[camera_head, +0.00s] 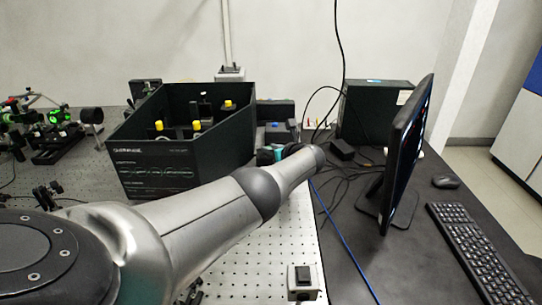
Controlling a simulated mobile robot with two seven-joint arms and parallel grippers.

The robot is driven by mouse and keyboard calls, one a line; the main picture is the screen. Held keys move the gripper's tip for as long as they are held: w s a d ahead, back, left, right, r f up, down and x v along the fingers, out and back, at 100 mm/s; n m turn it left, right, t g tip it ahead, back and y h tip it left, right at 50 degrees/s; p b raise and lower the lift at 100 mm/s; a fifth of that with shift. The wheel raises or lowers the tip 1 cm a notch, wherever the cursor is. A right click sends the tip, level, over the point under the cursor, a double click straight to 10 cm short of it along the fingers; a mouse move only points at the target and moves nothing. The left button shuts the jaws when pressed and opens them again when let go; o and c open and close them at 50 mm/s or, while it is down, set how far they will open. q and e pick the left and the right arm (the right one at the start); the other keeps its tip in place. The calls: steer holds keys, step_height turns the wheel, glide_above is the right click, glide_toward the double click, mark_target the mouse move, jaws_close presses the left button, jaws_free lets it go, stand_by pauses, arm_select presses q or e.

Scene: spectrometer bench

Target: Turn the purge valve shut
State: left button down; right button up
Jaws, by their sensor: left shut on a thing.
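My left arm reaches in from the lower left across the bench. Its left gripper (268,155) is at the right side of the black open-topped box, partly hidden behind my own wrist. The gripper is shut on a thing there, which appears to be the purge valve. The valve's handle and its angle are hidden by my wrist and fingers. My right gripper is not in view.
The black open-topped box (190,120) holds yellow-capped parts. Optics mounts (60,140) stand at the left. A monitor (402,150), keyboard (480,250) and mouse (446,182) are at the right. A blue cable (345,243) and black cables run beside the perforated bench.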

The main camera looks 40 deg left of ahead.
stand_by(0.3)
arm_select(q)
steer(key=c, duration=0.7)
jaws_free()
steer(key=shift+c, duration=0.2)
steer(key=shift+s+d+r+p, duration=0.1)
steer(key=shift+d+r+p, duration=0.25)
steer(key=shift+p, duration=0.2)
steer(key=p+v, duration=1)
steer(key=v, duration=0.4)
steer(key=shift+d+p, duration=0.25)
steer(key=shift+p, duration=0.05)
